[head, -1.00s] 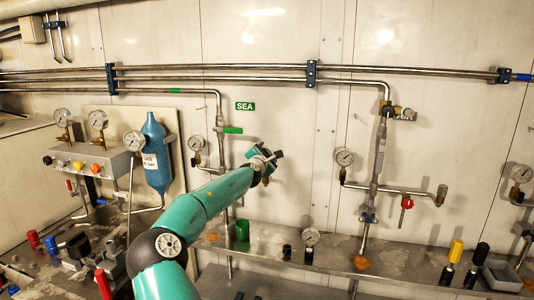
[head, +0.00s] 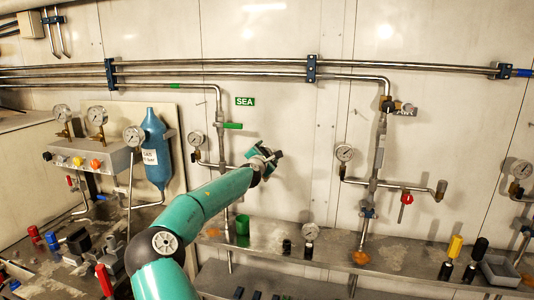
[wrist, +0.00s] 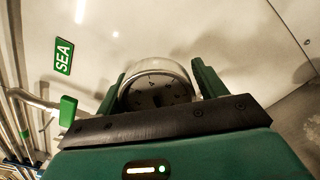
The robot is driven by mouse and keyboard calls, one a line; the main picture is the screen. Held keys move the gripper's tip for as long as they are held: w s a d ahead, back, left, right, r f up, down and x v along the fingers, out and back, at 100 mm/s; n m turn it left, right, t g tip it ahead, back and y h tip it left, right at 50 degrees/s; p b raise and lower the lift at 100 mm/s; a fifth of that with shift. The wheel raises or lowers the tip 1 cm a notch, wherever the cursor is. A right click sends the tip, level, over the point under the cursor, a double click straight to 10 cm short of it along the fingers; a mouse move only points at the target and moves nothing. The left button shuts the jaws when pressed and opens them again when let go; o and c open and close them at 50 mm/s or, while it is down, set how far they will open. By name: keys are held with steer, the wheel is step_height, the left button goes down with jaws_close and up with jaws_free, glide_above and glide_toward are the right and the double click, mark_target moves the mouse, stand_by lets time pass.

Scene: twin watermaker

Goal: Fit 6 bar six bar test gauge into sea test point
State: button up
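My gripper (head: 264,160) is in front of the wall piping, below and right of the green SEA label (head: 245,102). In the wrist view a round gauge (wrist: 158,88) with a clear rim sits between my two fingers (wrist: 158,90), which flank it closely; its range cannot be read. In the head view this gauge is not clearly distinguishable. The SEA pipe assembly (head: 220,135) carries a green-handled valve (head: 232,126) and a mounted gauge (head: 196,142). My arm and gripper cover its lower right part, so the sea test point cannot be made out.
A second gauge (head: 311,232) stands on the metal shelf (head: 400,258), beside a black fitting (head: 287,247) and a green cup (head: 242,225). Another pipe assembly (head: 375,165) with a red valve handle (head: 406,198) is to the right. A blue cylinder (head: 156,155) stands left.

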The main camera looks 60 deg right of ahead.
steer(key=shift+o, duration=1.2)
steer(key=shift+r, duration=0.1)
steer(key=s+a, duration=0.2)
steer(key=a, duration=1.1)
steer(key=shift+s+a, duration=0.15)
steer(key=shift+a, duration=0.15)
